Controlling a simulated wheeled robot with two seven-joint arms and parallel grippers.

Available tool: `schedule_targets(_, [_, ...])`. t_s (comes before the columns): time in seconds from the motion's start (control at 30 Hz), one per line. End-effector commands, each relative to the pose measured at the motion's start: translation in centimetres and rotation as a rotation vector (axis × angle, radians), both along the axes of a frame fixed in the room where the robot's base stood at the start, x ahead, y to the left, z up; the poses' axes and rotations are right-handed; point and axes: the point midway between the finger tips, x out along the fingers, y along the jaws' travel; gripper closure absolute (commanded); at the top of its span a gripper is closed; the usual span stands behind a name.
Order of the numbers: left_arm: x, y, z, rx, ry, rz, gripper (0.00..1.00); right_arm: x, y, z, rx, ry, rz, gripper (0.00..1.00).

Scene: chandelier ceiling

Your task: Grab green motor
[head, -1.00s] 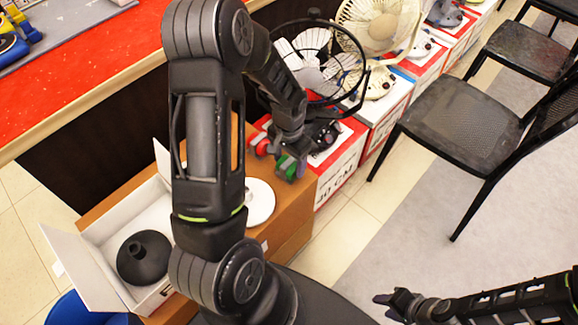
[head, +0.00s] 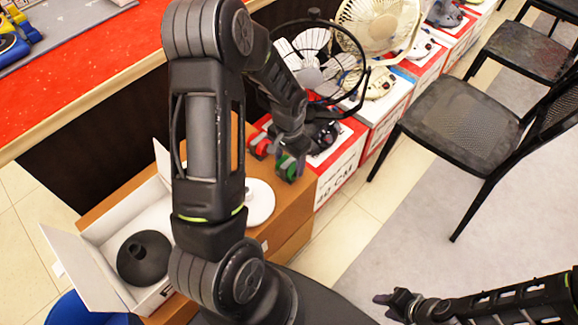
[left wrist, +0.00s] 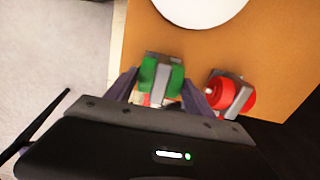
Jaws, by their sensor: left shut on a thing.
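The green motor (head: 287,169) is at the right edge of the brown cardboard box top, under my left gripper (head: 290,160). In the left wrist view, the green motor (left wrist: 149,76), with a grey strip across it, is between the two purplish fingers of my left gripper (left wrist: 158,92). These fingers are shut on it. A red motor (left wrist: 231,93) lies just to its right there, and it also shows in the head view (head: 259,145). My right gripper (head: 391,302) is low in the head view, over the floor, away from the motors; its finger opening is unclear.
A white round disc (head: 260,203) lies on the cardboard box (head: 288,222). An open white box (head: 112,222) holding a black cone-like part (head: 145,257) is at left. A black-ringed fan (head: 318,62) stands behind my left gripper. A black chair (head: 465,125) stands to the right.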

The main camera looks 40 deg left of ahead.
Motion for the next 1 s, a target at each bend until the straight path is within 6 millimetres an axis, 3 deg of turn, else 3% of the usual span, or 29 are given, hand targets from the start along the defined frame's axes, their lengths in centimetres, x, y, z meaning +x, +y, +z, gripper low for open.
schedule_targets(0.33, [0.1, 0.0, 1.0, 0.001, -0.003, 0.000, 1.00, 0.0, 0.0, 0.2, 0.000, 0.000, 0.000, 0.64])
schedule_targets(0.8, [0.2, 0.0, 8.9, 0.001, -0.005, -0.001, 1.00, 0.0, 0.0, 1.2, 0.000, 0.000, 0.000, 0.64])
schedule_targets(1.0, [0.1, 0.0, 10.1, 0.001, -0.003, -0.001, 1.00, 0.0, 0.0, 1.3, 0.000, 0.000, 0.000, 0.64])
